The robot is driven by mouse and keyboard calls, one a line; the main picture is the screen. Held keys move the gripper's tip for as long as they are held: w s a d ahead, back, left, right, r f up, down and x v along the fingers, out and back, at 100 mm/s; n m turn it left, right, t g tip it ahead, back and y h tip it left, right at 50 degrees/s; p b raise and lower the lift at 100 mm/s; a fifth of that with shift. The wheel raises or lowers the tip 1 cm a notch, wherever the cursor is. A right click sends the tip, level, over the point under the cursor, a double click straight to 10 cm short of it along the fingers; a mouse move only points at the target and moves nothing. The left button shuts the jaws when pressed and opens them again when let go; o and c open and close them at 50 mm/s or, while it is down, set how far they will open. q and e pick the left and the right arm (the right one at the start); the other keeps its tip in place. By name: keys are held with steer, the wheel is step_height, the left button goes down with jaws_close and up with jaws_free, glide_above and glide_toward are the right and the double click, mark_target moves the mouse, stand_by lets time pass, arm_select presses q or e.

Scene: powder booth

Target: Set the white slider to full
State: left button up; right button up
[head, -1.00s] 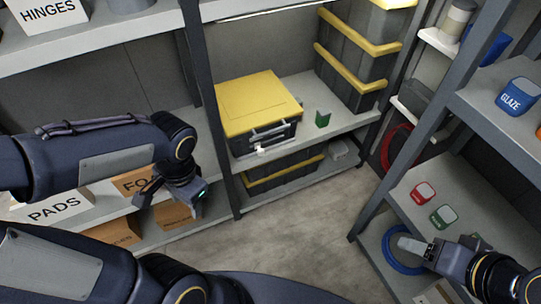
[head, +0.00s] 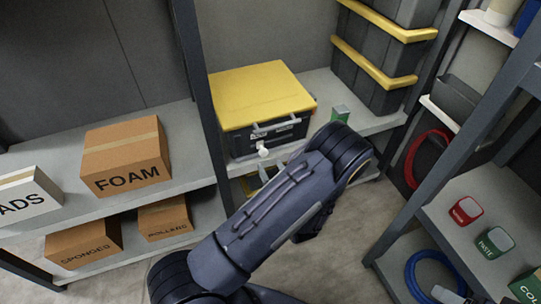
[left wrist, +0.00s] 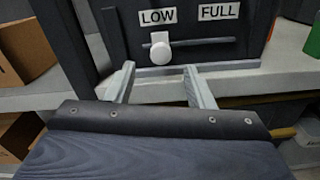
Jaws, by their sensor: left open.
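The white slider (head: 263,152) is a small knob on the front of a dark box with a yellow lid (head: 262,92). In the left wrist view the white slider (left wrist: 161,52) sits in a horizontal slot, below the LOW label (left wrist: 158,17) at the left. The slot runs right, under the FULL label (left wrist: 219,11). My left gripper (left wrist: 161,86) is open and empty, its fingers apart on either side, just below and nearer than the knob.
The box stands on a grey shelf beside an upright post (head: 196,80). A green item (head: 340,114) and stacked dark crates (head: 385,50) stand to its right. Cartons, including a FOAM carton (head: 125,155), fill the left shelves. A right rack (head: 440,215) holds small boxes.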

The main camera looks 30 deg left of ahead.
mark_target(264, 155)
arm_select(q)
steer(key=b+x, duration=0.1)
steer(key=x, duration=0.6)
steer(key=shift+w+a, duration=0.2)
steer(key=shift+w, duration=0.05)
steer(key=shift+c, duration=0.3)
jaws_close()
